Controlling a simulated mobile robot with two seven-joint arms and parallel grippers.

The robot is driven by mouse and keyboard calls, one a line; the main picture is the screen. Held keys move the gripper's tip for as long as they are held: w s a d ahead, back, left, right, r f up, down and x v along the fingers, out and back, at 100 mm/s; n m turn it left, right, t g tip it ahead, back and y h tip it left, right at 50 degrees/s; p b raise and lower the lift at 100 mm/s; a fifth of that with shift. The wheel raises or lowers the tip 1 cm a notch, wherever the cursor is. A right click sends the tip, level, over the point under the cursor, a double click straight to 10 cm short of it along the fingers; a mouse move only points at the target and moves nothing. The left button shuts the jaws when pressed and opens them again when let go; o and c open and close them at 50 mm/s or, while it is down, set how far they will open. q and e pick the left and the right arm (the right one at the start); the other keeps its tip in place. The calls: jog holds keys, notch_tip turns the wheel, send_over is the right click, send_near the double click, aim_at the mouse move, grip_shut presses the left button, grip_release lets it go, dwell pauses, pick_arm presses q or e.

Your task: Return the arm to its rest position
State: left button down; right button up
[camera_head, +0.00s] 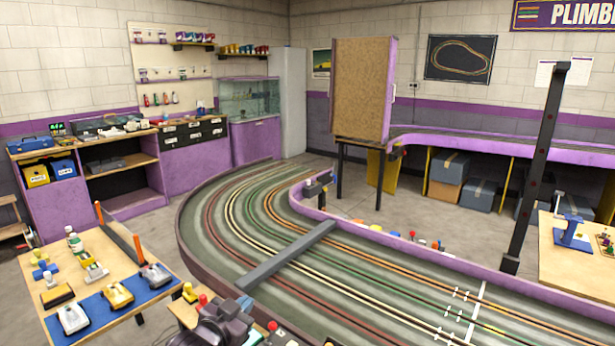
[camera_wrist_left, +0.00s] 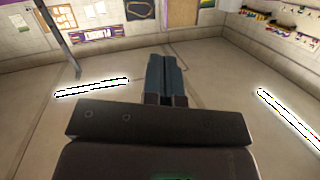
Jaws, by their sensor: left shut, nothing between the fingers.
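My left gripper (camera_head: 243,303) shows as a dark, folded shape at the bottom of the head view, in front of the near edge of the track. In the left wrist view its two dark blue-grey fingers (camera_wrist_left: 165,75) are together, with nothing between them. They point away from the camera, toward a pale surface with bright strips that looks like the ceiling, and touch nothing that I can see. My right gripper is in neither view.
The slot track (camera_head: 215,235) curves close by, with a grey beam (camera_head: 287,257) across it. A wooden table (camera_head: 95,245) with several model cars stands at the left. A dark post (camera_head: 535,165) rises at the right. Open floor lies beyond the left table.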

pick_arm(q)
jog(key=s+a+f+n+g+y, duration=0.1)
jog(key=s+a+f+n+y, duration=0.1)
jog(key=s+a+f, duration=0.2)
jog(key=s+a+f+n+g+y, duration=0.1)
jog(key=s+a+f, duration=0.4)
jog(key=s+f, duration=0.5)
jog(key=s+a+f+n+g+y, duration=0.1)
jog(key=s+a+f+n+y, duration=0.2)
jog(key=s, duration=1.2)
notch_tip(320, 180, down, 4)
jog(key=shift+s+a+b, duration=0.2)
jog(key=shift+a+b, duration=0.25)
jog(key=shift+a, duration=0.65)
